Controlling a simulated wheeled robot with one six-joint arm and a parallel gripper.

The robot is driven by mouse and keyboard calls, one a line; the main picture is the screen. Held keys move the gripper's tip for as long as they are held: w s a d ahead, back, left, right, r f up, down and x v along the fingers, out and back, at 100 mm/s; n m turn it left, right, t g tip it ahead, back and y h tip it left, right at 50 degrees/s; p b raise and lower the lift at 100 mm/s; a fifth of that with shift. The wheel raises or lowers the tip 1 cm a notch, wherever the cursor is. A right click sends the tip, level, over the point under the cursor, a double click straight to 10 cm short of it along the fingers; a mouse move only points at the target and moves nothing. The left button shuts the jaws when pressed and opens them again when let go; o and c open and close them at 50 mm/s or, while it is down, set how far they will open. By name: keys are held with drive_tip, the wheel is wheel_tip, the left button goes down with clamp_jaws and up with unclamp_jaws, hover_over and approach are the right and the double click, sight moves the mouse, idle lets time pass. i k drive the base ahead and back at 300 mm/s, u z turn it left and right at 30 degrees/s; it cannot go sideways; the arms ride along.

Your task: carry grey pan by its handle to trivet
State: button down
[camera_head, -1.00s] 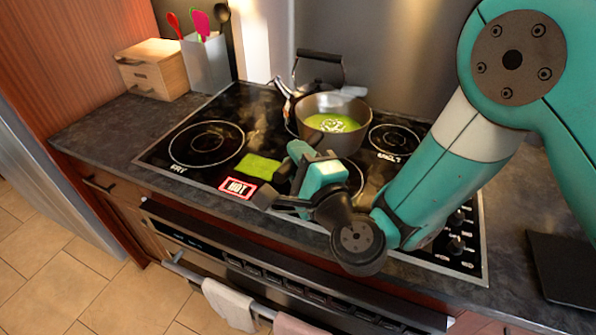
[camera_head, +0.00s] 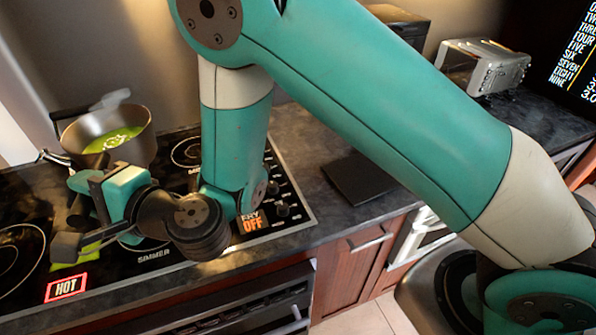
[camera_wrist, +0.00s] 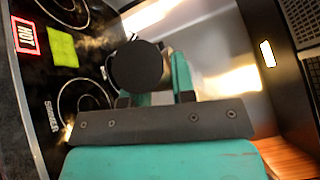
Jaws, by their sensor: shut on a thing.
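The grey pan (camera_head: 140,150) holds green soup and is upright over the back of the cooktop in the head view. My gripper (camera_head: 88,183) is just on the near side of it and is shut on its handle, which is mostly hidden by the gripper. I cannot tell how far the pan is off the cooktop. In the wrist view the gripper's dark fingers (camera_wrist: 154,99) show in front of a dark round shape that I cannot identify for sure. A flat black square slab, likely the trivet (camera_head: 358,180), lies on the counter right of the cooktop.
The black cooktop (camera_head: 160,252) has a lit HOT sign (camera_head: 66,288) and a green cloth (camera_head: 75,258), partly hidden by my gripper. A silver toaster-like appliance (camera_head: 490,65) stands at the back right. The counter around the slab is clear.

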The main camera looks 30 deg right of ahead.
sight(368, 192)
drive_tip(key=k, duration=1.15)
drive_tip(key=z, duration=0.75)
drive_tip(key=i, duration=0.75)
drive_tip(key=z, duration=0.4)
